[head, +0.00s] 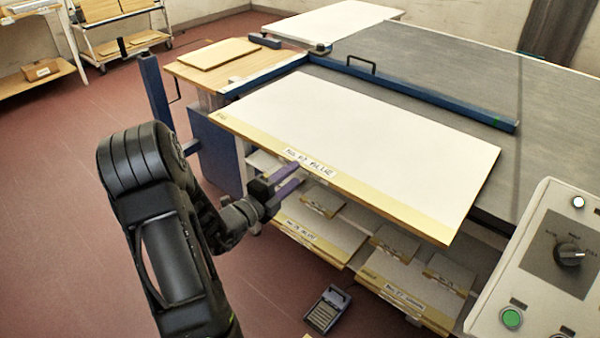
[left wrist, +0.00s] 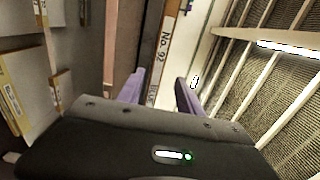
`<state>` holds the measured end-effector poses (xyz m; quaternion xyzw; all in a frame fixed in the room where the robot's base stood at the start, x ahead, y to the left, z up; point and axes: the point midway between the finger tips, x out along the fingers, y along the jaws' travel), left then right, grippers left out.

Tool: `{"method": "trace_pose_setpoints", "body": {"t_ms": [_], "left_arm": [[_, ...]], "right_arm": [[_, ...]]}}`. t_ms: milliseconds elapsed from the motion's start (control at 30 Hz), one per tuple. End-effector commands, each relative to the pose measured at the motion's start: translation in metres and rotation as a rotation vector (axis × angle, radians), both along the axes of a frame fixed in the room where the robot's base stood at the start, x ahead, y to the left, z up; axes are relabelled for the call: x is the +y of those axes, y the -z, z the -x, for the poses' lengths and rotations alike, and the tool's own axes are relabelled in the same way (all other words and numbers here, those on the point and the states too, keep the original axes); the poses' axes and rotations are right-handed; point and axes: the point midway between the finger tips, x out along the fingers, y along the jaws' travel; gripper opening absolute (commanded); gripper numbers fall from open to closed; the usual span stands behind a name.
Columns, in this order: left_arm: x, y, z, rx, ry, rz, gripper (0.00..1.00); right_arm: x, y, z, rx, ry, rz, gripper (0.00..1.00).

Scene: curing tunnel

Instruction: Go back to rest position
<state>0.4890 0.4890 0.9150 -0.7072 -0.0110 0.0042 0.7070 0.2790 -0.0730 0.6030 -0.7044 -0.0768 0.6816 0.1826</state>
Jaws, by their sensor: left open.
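My left gripper (head: 287,183) is in the middle of the head view, by the front edge of a large white board (head: 370,140). In the left wrist view the open fingers (left wrist: 160,92) point toward a labelled board edge (left wrist: 160,55) reading "No. 92". I cannot tell whether a finger touches the board. My right gripper is not in view.
The board lies on a grey table (head: 450,75) with a blue bar (head: 410,95). Shelves below hold labelled boards (head: 320,235). A control panel (head: 545,260) stands at the right, and a small device (head: 327,310) is low down. Red floor (head: 50,200) is clear at left.

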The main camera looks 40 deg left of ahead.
Motion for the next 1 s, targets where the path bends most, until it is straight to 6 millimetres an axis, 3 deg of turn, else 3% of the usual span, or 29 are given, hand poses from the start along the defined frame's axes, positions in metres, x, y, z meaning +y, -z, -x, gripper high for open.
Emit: {"method": "trace_pose_setpoints", "body": {"t_ms": [233,867,1000], "left_arm": [[0.000,-0.002,0.024,-0.008,0.000,-0.002,0.43],[0.000,-0.003,0.024,-0.009,0.001,-0.017,0.43],[-0.002,0.011,0.024,0.048,0.009,-0.129,0.43]], "right_arm": [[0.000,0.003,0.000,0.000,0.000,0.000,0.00],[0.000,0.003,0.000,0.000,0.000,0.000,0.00],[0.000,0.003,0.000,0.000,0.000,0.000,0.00]]}}
